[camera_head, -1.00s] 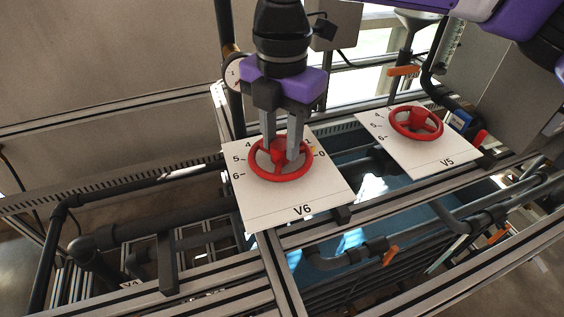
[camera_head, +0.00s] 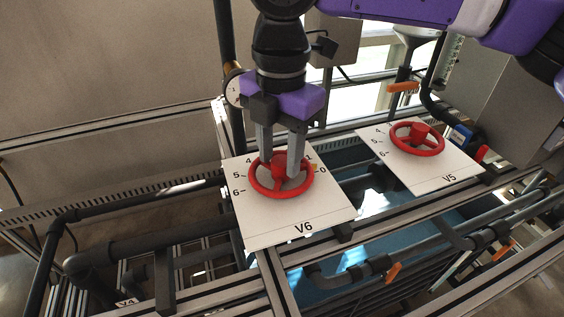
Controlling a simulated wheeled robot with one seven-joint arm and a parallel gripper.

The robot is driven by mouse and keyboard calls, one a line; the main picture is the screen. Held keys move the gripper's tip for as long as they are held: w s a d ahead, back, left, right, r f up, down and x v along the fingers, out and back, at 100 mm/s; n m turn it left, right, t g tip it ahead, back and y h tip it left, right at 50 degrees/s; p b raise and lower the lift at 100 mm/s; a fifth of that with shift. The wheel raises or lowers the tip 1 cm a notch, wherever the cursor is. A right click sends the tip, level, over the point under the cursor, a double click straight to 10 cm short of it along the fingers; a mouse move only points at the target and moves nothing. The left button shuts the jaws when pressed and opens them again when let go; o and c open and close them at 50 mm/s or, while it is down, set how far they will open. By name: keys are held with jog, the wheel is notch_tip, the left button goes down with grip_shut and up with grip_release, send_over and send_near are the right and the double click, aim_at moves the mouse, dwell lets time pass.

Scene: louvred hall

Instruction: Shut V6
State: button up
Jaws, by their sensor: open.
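The red handwheel of V6 (camera_head: 281,192) sits on a white plate (camera_head: 290,226) marked V6, with a dial of numbers around it; 4, 5, 6, 1 and 0 can be read. An orange-yellow mark (camera_head: 313,167) shows at the wheel's right, near the 0. My gripper (camera_head: 279,168) points down over the wheel with its two grey fingers apart. The fingers reach down at the far part of the wheel, on either side of its hub area. I cannot tell whether they touch the wheel. Part of the far rim is hidden behind them.
A second red handwheel (camera_head: 417,139) on a plate marked V5 (camera_head: 440,173) stands to the right. Aluminium rails and dark pipes with orange handles (camera_head: 393,272) run below. A round gauge (camera_head: 233,87) is behind left. A grey box (camera_head: 505,95) stands at right.

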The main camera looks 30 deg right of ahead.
aim_at(281, 161)
jog(key=shift+s+r+p, duration=0.2)
jog(key=shift+r+p, duration=0.6)
jog(key=shift+r, duration=0.55)
jog(key=shift+s+r+p, duration=0.15)
jog(key=shift+r+p, duration=0.6)
jog(key=shift+r, duration=0.55)
jog(key=shift+r, duration=0.1)
